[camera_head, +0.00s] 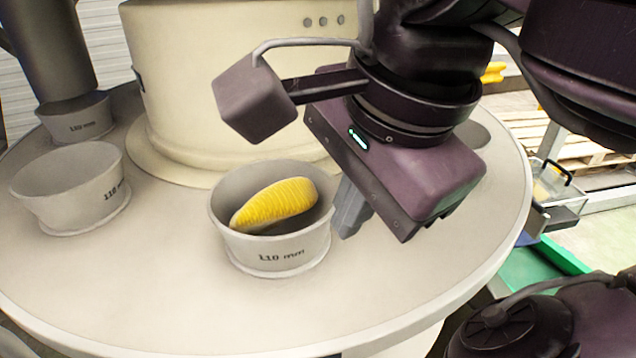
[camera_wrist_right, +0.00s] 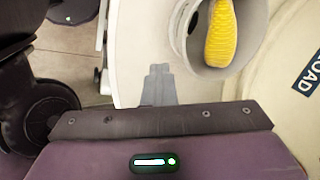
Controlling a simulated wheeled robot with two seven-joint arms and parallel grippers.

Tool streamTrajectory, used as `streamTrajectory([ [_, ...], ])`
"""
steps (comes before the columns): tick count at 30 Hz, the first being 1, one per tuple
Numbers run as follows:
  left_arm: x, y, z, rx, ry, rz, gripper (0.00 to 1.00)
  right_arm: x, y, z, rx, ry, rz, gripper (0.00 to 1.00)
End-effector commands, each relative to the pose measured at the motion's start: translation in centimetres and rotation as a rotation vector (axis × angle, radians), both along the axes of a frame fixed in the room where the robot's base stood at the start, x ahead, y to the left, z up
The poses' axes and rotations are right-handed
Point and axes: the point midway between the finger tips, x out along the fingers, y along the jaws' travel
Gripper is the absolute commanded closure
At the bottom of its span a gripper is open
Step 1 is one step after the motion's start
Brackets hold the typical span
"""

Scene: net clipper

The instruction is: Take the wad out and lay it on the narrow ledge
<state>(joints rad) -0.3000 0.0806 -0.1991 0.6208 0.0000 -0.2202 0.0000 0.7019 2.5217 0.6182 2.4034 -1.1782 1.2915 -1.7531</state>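The yellow ribbed wad (camera_head: 276,203) lies tilted inside a pale round cup (camera_head: 277,252) marked "110 mm", its upper end leaning near the rim. Both also show in the right wrist view, the wad (camera_wrist_right: 220,32) within the cup (camera_wrist_right: 184,45). My right gripper (camera_head: 350,212) is just right of this cup, its fingers together with nothing seen between them. In the right wrist view its fingers (camera_wrist_right: 158,72) point beside the cup, apart from the wad. My left gripper is not in view. I cannot pick out the narrow ledge for certain.
The cups stand on a round pale table (camera_head: 150,290). Other cups stand at left (camera_head: 70,200) and far left (camera_head: 78,125), the latter under a dark cylinder (camera_head: 50,50). A large cream drum (camera_head: 190,80) rises behind. A clear bin (camera_head: 555,190) is beyond the table's right edge.

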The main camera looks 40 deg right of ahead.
Motion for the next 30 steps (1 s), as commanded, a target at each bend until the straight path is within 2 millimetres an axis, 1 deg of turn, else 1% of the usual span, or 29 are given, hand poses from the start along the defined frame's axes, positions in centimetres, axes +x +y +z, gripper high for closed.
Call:
streamTrajectory([
  [1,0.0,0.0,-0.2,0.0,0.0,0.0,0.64,-0.9,0.1,-0.1,-0.002,-0.006,0.0,1.0],
  [3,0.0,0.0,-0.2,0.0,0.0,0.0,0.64,-2.0,0.3,0.0,-0.001,-0.006,-0.001,1.0],
  [9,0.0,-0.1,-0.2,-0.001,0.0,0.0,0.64,-4.6,0.7,0.1,-0.001,-0.003,0.0,1.0],
  [15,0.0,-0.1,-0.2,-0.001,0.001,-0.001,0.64,-5.6,0.9,0.0,0.0,-0.001,-0.001,1.0],
  [23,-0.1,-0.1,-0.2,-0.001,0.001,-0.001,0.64,-5.6,0.9,0.0,0.0,0.0,0.0,1.0],
  [24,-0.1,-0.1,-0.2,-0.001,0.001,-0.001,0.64,-5.6,0.9,0.0,0.0,0.0,0.0,0.98],
  [26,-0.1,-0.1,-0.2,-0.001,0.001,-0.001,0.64,-5.6,0.9,0.0,0.0,0.0,0.0,0.9],
  [30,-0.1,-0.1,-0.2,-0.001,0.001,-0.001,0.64,-5.6,0.9,0.0,0.0,0.0,0.0,0.72],
])
